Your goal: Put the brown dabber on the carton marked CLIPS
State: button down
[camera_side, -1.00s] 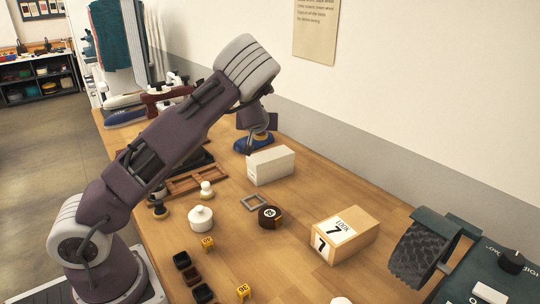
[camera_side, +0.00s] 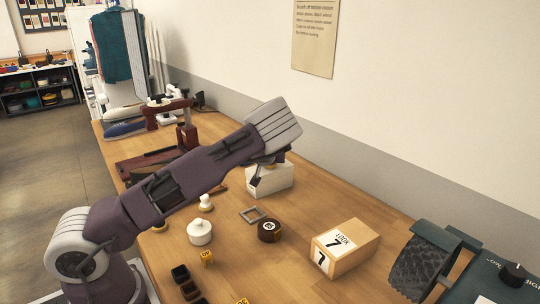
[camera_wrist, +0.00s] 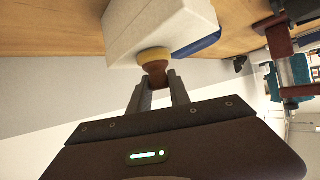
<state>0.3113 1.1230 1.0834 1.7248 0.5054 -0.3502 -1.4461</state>
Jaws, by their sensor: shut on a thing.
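My gripper (camera_wrist: 157,88) is shut on the brown dabber (camera_wrist: 155,72), gripping its brown handle. The dabber's tan, rounded end points at the white carton (camera_wrist: 165,22) and overlaps its edge in the wrist view; I cannot tell whether they touch. In the side view my gripper (camera_side: 258,177) is over the white carton (camera_side: 275,182), partly covering it, and the dabber is hidden. No CLIPS lettering is readable on the white carton.
A white lidded jar (camera_side: 199,232) and small dark trays (camera_side: 187,282) are nearer. A blue object (camera_wrist: 198,44) shows beside the carton.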

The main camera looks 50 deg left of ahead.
jog(key=c, duration=1.2)
grip_release()
jog(key=shift+f, duration=0.1)
jog(key=shift+s+d+r, duration=0.1)
jog(key=shift+r, duration=0.1)
jog(key=s+d+r+m+g+h, duration=0.1)
jog(key=s+d+r+m+h, duration=0.2)
jog(key=s+d, duration=0.6)
jog(key=s+d+r+m+g+h, duration=0.1)
jog(key=s+d+r, duration=0.7)
jog(key=s, duration=0.9)
jog(key=s+d+r+m+g+h, duration=0.1)
jog(key=s+d+r+m+h, duration=0.3)
jog(key=s+d, duration=0.8)
jog(key=shift+s+d+r+m+h, duration=0.3)
jog(key=shift+s+r+m, duration=0.2)
jog(key=shift+s+r, duration=0.15)
